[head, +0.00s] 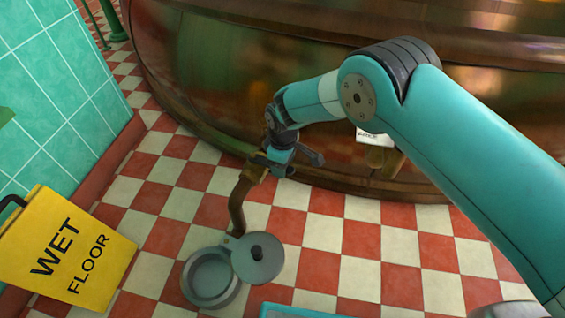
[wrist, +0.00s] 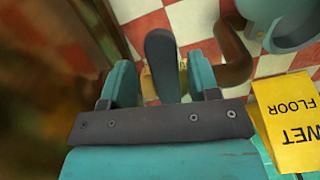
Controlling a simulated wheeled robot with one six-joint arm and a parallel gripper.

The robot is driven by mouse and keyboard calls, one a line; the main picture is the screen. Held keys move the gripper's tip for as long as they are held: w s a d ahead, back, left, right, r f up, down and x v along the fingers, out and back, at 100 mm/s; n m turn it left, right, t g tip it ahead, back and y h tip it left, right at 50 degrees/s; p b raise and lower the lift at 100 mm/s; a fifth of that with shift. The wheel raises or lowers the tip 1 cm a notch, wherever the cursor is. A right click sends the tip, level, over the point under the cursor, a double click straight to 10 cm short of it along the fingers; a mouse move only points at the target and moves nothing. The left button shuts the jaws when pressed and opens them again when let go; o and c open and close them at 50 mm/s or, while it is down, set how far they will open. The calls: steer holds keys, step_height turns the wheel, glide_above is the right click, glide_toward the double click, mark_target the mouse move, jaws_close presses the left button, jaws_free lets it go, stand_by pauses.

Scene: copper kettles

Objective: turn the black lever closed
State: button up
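The black lever (wrist: 161,62) stands upright in the wrist view, between the two teal fingers of my gripper (wrist: 159,70). A narrow gap shows on each side of it, so the fingers are open around it and not clamped. In the head view my gripper (head: 279,160) is at the tap by the copper kettle, and a dark piece that looks like the lever (head: 311,156) sticks out to its right. The brass tap body (head: 254,172) is partly hidden behind my gripper. A curved brown spout (head: 237,205) runs down from it and also shows in the wrist view (wrist: 235,55).
The copper kettle (head: 240,95) curves close behind the tap. A grey pot (head: 207,280) with its round lid (head: 258,262) tilted aside sits below the spout. A yellow wet floor sign (head: 70,255) stands at left. Checkered floor is open at right.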

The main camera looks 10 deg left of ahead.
steer(key=shift+s, duration=0.1)
step_height(320, 180, up, 17)
steer(key=p, duration=0.7)
steer(key=shift+r, duration=0.2)
